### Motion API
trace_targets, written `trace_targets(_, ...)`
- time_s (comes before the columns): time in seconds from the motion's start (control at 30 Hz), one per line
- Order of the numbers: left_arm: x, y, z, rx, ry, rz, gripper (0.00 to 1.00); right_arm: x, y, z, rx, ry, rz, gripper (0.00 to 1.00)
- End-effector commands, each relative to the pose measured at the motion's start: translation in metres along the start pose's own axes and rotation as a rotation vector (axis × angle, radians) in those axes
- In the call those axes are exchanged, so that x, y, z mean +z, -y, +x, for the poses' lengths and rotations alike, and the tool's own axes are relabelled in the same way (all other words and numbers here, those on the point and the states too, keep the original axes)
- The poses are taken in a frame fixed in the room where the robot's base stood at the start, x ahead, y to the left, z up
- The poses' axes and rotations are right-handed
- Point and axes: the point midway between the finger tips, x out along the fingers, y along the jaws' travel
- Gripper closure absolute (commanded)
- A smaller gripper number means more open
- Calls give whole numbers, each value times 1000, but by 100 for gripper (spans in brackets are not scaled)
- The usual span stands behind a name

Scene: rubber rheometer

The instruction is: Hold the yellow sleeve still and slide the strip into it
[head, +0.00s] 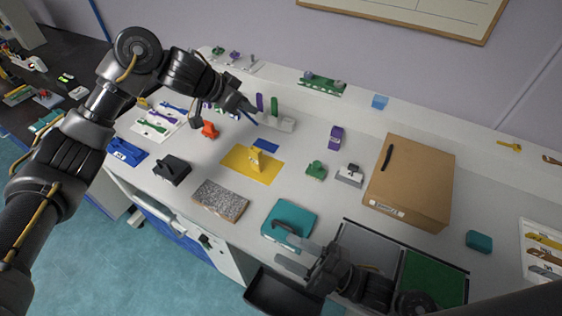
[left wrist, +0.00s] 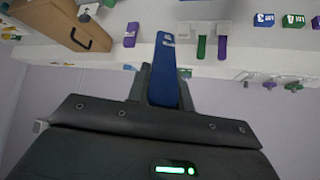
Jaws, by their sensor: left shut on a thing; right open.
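My left gripper (head: 247,109) is shut on a blue strip (left wrist: 164,62) and holds it up over the back of the table. The strip (head: 252,121) points down and right in the head view. The yellow sleeve (head: 256,157) stands on a yellow mat (head: 240,168) in the middle of the table, apart from both grippers. The strip is above and behind it in the picture; the sleeve's opening is too small to make out.
A white holder (head: 287,124) with a green and a purple strip stands just right of the left gripper. A large cardboard box (head: 420,180) stands at the right. A speckled slab (head: 220,200) lies in front of the mat.

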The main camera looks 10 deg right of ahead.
Motion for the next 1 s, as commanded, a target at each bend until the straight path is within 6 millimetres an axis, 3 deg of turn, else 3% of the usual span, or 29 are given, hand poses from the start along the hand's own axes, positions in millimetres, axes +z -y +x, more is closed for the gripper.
trace_targets(0.03, 0, 0, 0, 0, 0, 0, 100, 14, -24, 10, 27, -58, -90, 55)
trace_targets(0.2, 0, 0, 0, 0, 0, 0, 100, 47, -99, 37, 94, -227, -317, 55)
trace_targets(0.33, 0, 0, 0, 0, 0, 0, 100, 84, -140, 67, 38, -240, -273, 55)
trace_targets(0.5, 0, 0, 0, 0, 0, 0, 100, 149, -124, 102, -136, 0, 141, 55)
trace_targets(0.7, 0, 0, 0, 0, 0, 0, 100, 209, -90, 117, -214, 339, 599, 55)
trace_targets(0.83, 0, 0, 0, 0, 0, 0, 100, 234, -73, 118, -206, 520, 809, 55)
trace_targets(1.0, 0, 0, 0, 0, 0, 0, 100, 252, -61, 116, -177, 664, 962, 55)
